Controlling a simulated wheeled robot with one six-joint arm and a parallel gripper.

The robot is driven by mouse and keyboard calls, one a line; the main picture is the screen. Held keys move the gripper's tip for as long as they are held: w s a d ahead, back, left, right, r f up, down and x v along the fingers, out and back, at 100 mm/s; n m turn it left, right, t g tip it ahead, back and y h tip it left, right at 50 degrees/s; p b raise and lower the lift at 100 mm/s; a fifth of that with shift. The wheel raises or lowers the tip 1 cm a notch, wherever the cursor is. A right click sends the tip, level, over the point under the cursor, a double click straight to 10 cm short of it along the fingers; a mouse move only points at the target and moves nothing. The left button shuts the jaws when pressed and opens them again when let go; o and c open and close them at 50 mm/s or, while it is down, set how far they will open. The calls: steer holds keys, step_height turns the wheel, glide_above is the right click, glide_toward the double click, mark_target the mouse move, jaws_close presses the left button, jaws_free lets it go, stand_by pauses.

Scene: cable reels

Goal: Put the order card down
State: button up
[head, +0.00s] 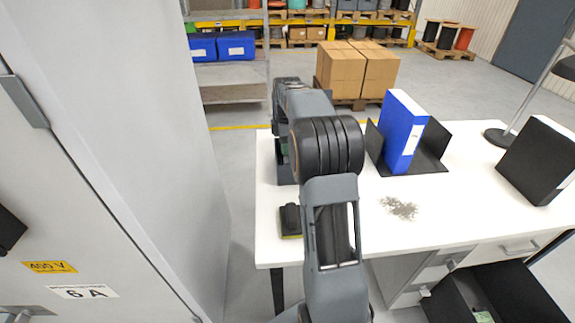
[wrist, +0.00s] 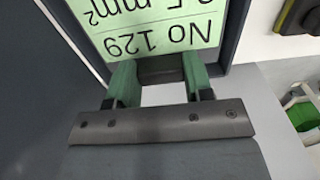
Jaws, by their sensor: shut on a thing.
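The order card (wrist: 150,25) is pale green with black print, including "No 129", upside down in the wrist view. Dark edging runs along its sides. My gripper (wrist: 160,82) has its green-faced fingers shut on the dark piece at the card's near edge. In the head view my arm hides most of the gripper and card, near the left end of the white desk (head: 450,215). I cannot tell whether the card touches the desktop.
A dark block with a yellow-green base (head: 290,221) lies at the desk's front left. A blue binder (head: 404,130) stands in a black holder; a dark binder (head: 540,160) and a lamp (head: 499,137) are right. A grey cabinet (head: 130,120) stands left.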

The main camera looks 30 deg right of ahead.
steer(key=shift+f+b, duration=0.6)
steer(key=shift+f, duration=2.85)
steer(key=shift+f, duration=0.1)
steer(key=o, duration=0.9)
steer(key=shift+o, duration=0.2)
step_height(320, 180, up, 12)
steer(key=p, duration=0.2)
steer(key=shift+f+p, duration=0.25)
steer(key=shift+p, duration=0.05)
steer(key=s+a+f+m+t, duration=0.1)
steer(key=s+a+f+m, duration=0.1)
steer(key=s+a+m, duration=0.4)
steer(key=s+a+f+m+t, duration=0.2)
steer(key=s+a+m, duration=0.5)
steer(key=s+a, duration=0.5)
steer(key=s, duration=0.4)
steer(key=shift+s+a+f, duration=0.25)
steer(key=shift+a+f, duration=0.1)
steer(key=shift+f, duration=0.05)
